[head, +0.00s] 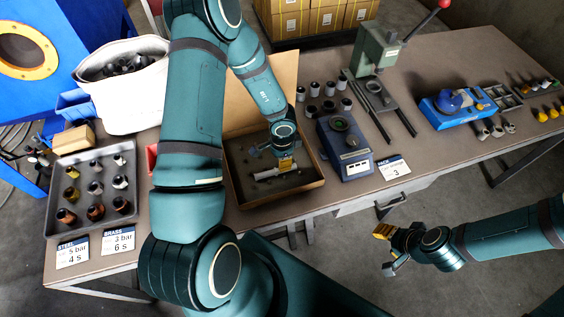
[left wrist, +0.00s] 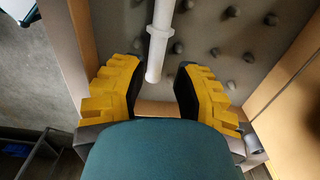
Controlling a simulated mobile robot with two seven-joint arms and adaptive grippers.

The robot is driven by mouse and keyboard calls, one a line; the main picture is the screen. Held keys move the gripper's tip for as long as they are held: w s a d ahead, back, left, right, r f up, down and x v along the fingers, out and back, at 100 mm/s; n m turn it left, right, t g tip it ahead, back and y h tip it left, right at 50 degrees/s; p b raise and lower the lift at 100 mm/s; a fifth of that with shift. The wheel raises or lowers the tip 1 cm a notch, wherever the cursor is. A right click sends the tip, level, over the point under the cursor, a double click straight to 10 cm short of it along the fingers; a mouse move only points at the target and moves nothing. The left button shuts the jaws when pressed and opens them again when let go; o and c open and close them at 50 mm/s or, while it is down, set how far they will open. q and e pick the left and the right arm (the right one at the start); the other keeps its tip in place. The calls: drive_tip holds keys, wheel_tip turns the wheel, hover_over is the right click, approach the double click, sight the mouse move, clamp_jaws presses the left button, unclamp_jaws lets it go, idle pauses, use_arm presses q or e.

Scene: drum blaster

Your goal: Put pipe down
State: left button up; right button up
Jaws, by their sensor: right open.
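A white pipe (head: 267,174) lies in the open cardboard box (head: 300,194) at the middle of the table. In the left wrist view the pipe (left wrist: 159,42) lies on the box's grey studded floor, its near end between my fingers. My left gripper (head: 286,164) is low inside the box at the pipe's right end. Its yellow fingers (left wrist: 155,90) are spread, with a gap on both sides of the pipe. My right gripper (head: 387,249) is open and empty, off the table's front edge.
A grey tray (head: 78,168) with several metal fittings and two label cards stand at the left. A white bin (head: 125,105) is behind it. A blue gauge device (head: 344,146) stands right of the box, with a green press (head: 378,48) behind. The right front table has free room.

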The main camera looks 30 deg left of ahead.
use_arm(q)
wheel_tip(320, 180, up, 7)
drive_tip(key=p, duration=0.3)
drive_tip(key=s+d+n+h, duration=0.1)
drive_tip(key=s+d+n, duration=0.1)
drive_tip(key=d, duration=0.3)
drive_tip(key=s+d+n+t+h, duration=0.1)
drive_tip(key=s+d+n, duration=0.2)
drive_tip(key=d, duration=0.3)
drive_tip(key=s+d+n+t+h, duration=0.1)
drive_tip(key=s+d+n+h, duration=0.1)
drive_tip(key=d+n, duration=0.3)
drive_tip(key=shift+s+d+f, duration=0.2)
drive_tip(key=shift+s+d, duration=0.2)
drive_tip(key=shift+s, duration=0.15)
drive_tip(key=shift+b, duration=0.3)
